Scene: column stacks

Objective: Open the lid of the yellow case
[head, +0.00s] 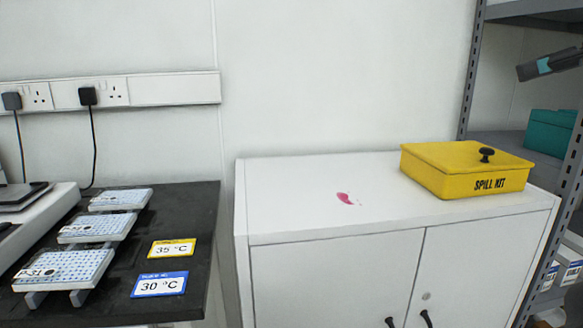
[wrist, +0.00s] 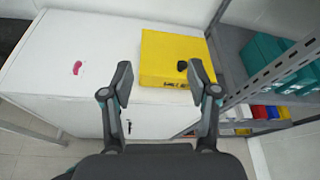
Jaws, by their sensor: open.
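The yellow case (head: 440,178), marked "SPILL KIT", stands on the right part of the white cabinet's top (head: 290,192). Its lid (head: 455,156) is closed, with a black knob (head: 486,154) towards its right side. In the wrist view the yellow case (wrist: 160,55) lies beyond my gripper, and the knob (wrist: 182,66) shows between the fingers, nearer the right one. My gripper (wrist: 160,80) is open and empty, apart from the case.
A pink spill (head: 346,198) lies on the cabinet top, left of the case. A grey metal shelf (head: 466,75) with teal boxes (head: 550,132) stands close on the right. A dark bench (head: 190,215) with white plates and temperature cards is at the left.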

